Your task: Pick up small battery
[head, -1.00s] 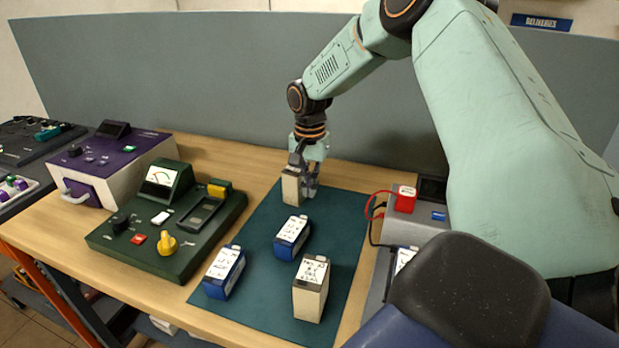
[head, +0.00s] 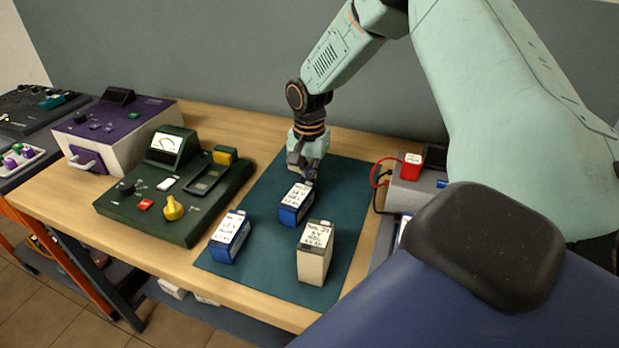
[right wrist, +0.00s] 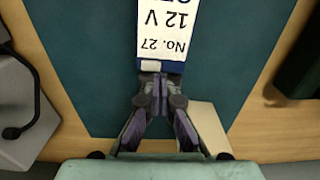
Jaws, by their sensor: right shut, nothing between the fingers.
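Several batteries stand on the teal mat (head: 345,205) in the head view. A blue battery with a white label (head: 297,201) is in the middle, and another blue battery (head: 230,238) is at the left. A cream battery (head: 315,255) is at the front right. A second cream battery (right wrist: 212,126) shows partly beside my fingers in the right wrist view; in the head view the gripper mostly hides it. My right gripper (head: 307,176) is shut and empty just behind the middle blue battery, whose label (right wrist: 165,30) reads "No. 27, 12 V". I cannot tell whether the fingertips touch it.
A green tester (head: 170,195) and a purple and white unit (head: 110,135) stand left of the mat. A grey device with a red block (head: 411,166) and cables stands at the right. A grey partition (head: 230,60) closes the back.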

